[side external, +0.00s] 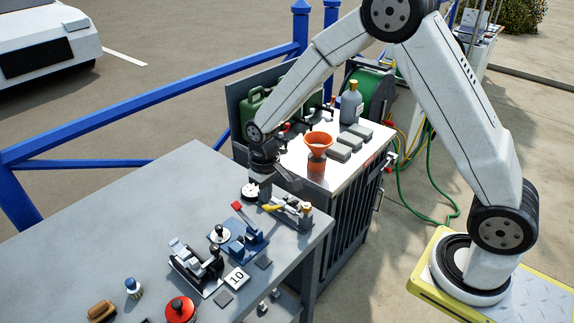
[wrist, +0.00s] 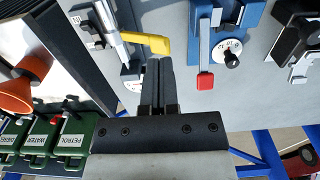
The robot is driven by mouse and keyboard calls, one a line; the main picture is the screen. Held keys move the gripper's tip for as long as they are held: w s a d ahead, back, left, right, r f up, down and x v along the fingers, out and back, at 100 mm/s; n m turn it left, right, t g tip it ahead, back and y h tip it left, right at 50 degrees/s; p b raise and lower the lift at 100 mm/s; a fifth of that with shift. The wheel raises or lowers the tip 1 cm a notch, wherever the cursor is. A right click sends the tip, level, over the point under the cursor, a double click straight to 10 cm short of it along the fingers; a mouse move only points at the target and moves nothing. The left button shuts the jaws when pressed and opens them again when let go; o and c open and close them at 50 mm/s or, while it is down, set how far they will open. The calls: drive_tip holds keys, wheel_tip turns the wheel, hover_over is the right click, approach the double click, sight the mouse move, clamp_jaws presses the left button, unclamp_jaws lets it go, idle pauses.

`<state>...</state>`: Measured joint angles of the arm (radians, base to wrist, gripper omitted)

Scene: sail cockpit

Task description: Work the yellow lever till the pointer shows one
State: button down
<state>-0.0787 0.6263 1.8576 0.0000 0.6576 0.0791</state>
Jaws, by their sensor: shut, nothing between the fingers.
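The yellow lever (side external: 273,208) belongs to a metal device near the right corner of the grey bench. In the wrist view the lever (wrist: 152,42) has a bent end lying just ahead of my fingertips. My gripper (wrist: 160,62) is shut and empty, its tips right beside that bent end; I cannot tell whether they touch. In the side view my gripper (side external: 266,194) reaches down beside the lever. A white dial (side external: 249,191) lies by the device, and part of this dial (wrist: 132,78) shows beside my fingers. Its pointer reading is too small and partly hidden to tell.
A blue device with a red-tipped lever (wrist: 205,81) and its own dial stands close by. A black clamp device (side external: 195,262) and a card marked 10 (side external: 236,278) are nearer the front. An orange funnel (side external: 319,146) stands on the cabinet behind. The bench's left part is clear.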

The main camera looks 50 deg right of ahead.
sight(267, 206)
drive_tip(key=shift+f, duration=0.45)
idle(0.5)
drive_tip(key=shift+f, duration=0.4)
drive_tip(key=shift+f, duration=1.75)
drive_tip(key=shift+r, duration=3.35)
